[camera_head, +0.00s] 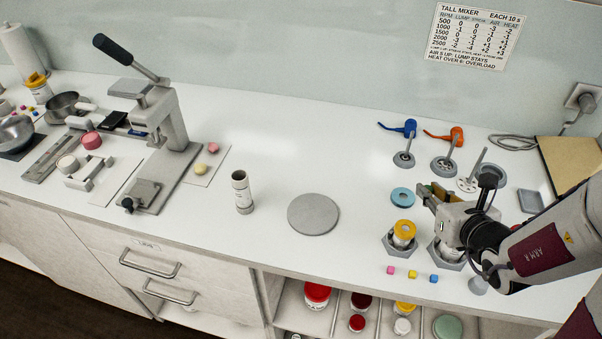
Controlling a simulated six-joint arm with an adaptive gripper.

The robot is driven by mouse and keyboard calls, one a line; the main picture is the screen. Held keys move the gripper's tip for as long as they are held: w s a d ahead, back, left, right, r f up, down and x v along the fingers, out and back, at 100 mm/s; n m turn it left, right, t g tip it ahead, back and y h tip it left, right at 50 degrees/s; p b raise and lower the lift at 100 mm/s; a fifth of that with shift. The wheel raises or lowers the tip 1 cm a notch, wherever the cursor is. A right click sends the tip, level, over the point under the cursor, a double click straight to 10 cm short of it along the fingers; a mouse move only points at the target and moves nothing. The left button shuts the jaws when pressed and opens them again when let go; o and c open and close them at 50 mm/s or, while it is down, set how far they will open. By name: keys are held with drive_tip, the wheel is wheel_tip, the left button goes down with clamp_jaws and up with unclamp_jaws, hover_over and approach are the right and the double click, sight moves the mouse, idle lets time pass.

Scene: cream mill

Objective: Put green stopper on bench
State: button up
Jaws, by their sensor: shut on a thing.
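My gripper (436,197) is at the right of the bench, above a jar (445,247) standing in a grey hexagonal holder. It is shut on a small olive-green piece (442,191), which looks like the green stopper. The jaws hide most of this piece, so its full shape does not show. The gripper seems to be above the jar, but I cannot tell the exact gap. The white bench (270,150) runs across the view.
A yellow-topped jar (403,230) stands just left of the gripper, with a blue ring (403,196) behind it. Small coloured cubes (412,274) lie in front. Blue and orange-handled tools (445,140) stand behind.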

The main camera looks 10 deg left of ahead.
drive_tip(key=w+a+n+g+y, duration=0.1)
drive_tip(key=a+n, duration=0.1)
drive_tip(key=a, duration=0.6)
drive_tip(key=a+n+g+y, duration=0.1)
drive_tip(key=a+n+y, duration=0.1)
drive_tip(key=a, duration=0.7)
drive_tip(key=w+a+r+n+g+y, duration=0.1)
drive_tip(key=a+n+y, duration=0.1)
drive_tip(key=a, duration=0.7)
drive_tip(key=shift+w+g, duration=0.3)
drive_tip(key=shift+w, duration=0.05)
drive_tip(key=shift+c, duration=0.2)
drive_tip(key=shift+g, duration=0.3)
drive_tip(key=a, duration=0.1)
drive_tip(key=w+a+r, duration=0.1)
drive_tip(key=w+a, duration=0.1)
drive_tip(key=shift+w+a+r, duration=0.15)
drive_tip(key=shift+a+r, duration=0.1)
drive_tip(key=shift+a, duration=0.05)
hover_over(302, 183)
drive_tip(key=shift+f, duration=3.1)
drive_tip(key=shift+f, duration=1.9)
